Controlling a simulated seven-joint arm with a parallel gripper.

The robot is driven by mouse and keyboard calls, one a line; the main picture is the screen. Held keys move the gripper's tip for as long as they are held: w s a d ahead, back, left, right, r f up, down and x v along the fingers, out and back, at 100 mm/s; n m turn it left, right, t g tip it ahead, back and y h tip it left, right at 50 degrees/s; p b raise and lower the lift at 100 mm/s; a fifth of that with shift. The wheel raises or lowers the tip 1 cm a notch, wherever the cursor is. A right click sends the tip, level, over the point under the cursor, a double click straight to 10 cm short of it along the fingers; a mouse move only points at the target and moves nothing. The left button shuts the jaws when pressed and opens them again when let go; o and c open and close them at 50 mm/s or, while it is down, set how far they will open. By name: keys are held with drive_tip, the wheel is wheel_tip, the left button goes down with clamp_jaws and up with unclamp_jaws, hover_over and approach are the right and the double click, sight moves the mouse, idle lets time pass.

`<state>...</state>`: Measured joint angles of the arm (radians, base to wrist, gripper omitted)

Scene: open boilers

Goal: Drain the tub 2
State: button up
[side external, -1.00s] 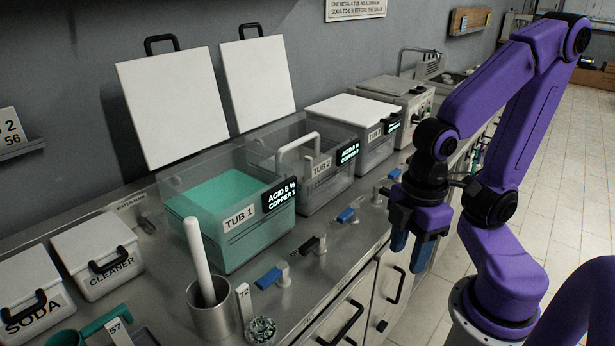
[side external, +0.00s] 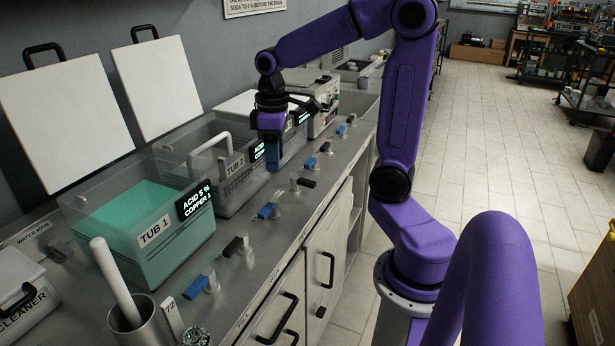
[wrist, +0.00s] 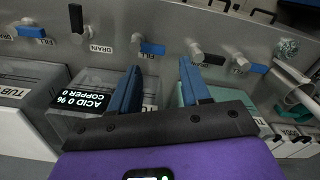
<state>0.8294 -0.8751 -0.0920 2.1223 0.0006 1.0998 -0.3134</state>
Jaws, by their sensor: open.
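Tub 2 (side external: 238,185) is a clear box with a white handle, behind tub 1 (side external: 160,255), which holds teal liquid. No coloured liquid shows in tub 2. Its display (wrist: 97,103) reads acid 0 %, copper 0 in the wrist view. Tub 2's black drain lever (side external: 304,183) points away from the tub, unlike the neighbouring levers; it also shows in the wrist view (wrist: 76,18). Its blue fill lever (side external: 267,210) lies along the counter. My gripper (side external: 274,163) is open and empty, pointing down near the front of tub 2, apart from the drain lever.
Tub 1's black drain lever (side external: 232,246) and blue fill lever (side external: 196,287) sit nearer the camera. A blue lever (side external: 311,162) lies beyond. A metal cup with a white rod (side external: 118,285) stands at the near end. White lids (side external: 65,115) lean against the wall.

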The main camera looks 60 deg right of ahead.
drive_tip(key=w+d+r+m, duration=0.1)
drive_tip(key=d+m, duration=0.2)
drive_tip(key=d, duration=0.6)
drive_tip(key=r+m, duration=0.1)
drive_tip(key=m, duration=0.1)
hover_over(308, 181)
wheel_tip(308, 181, down, 17)
drive_tip(key=shift+f, duration=0.1)
clamp_jaws()
